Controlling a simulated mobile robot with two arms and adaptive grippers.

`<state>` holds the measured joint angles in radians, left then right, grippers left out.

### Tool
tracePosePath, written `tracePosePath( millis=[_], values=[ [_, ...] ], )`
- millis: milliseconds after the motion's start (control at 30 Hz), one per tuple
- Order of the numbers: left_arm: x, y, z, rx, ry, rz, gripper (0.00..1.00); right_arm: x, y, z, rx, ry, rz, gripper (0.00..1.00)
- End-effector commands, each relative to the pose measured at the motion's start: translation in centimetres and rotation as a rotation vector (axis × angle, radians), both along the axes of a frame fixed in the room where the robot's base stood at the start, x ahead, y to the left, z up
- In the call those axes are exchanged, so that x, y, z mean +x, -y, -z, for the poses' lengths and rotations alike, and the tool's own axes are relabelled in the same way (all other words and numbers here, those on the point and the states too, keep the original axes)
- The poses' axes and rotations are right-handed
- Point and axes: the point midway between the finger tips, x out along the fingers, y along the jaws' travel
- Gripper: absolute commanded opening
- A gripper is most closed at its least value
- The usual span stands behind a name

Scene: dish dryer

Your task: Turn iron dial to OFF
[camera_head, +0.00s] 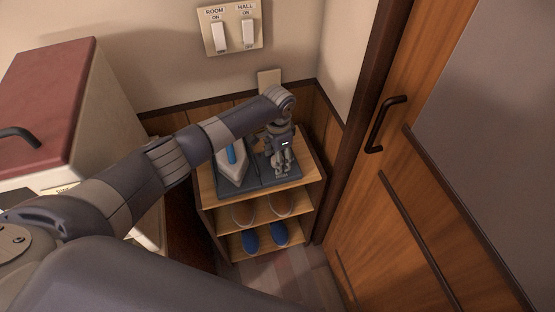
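The iron (232,165), white-grey with a blue handle, is on the left part of a dark grey tray (262,186) on top of a small wooden shelf. My arm crosses above it and hides part of it. I cannot make out the dial or its setting. My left gripper (283,170) points down over the right part of the tray, to the right of the iron and apart from it in the picture. Its fingers are small and dark here, so I cannot tell whether they are open or touching anything. My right gripper is not in view.
The wooden shelf (309,170) holds brown slippers (278,204) and blue slippers (251,241) below. A wooden door (400,210) with a dark handle (382,125) stands at right. A red-topped cabinet (50,95) stands at left. ROOM and HALL switches (232,29) are on the wall.

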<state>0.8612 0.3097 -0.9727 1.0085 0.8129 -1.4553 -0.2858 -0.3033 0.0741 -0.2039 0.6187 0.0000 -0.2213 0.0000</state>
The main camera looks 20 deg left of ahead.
Motion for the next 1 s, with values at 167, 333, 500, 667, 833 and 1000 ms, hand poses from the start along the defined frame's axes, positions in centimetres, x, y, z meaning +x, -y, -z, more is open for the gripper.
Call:
tracePosePath(
  millis=[167, 333, 500, 667, 833, 1000],
  values=[
    [0.0, 0.0, -0.1, 0.0, 0.0, 0.0, 0.54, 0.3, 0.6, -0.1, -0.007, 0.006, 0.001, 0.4],
    [0.0, 0.0, -0.1, 0.0, 0.0, 0.0, 0.18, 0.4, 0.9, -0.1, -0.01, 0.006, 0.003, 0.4],
    [0.0, 0.0, 0.0, 0.0, 0.0, 0.0, 0.1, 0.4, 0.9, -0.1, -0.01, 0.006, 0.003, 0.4],
    [0.0, 0.0, -0.1, -0.001, 0.0, -0.013, 0.09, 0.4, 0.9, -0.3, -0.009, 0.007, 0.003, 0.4],
    [-0.1, 0.1, -0.2, 0.0, -0.002, -0.069, 0.09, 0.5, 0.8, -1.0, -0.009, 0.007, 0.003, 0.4],
    [-0.1, 0.1, -0.3, -0.002, -0.004, -0.177, 0.09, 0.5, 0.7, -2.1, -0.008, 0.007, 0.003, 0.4]
  ],
)
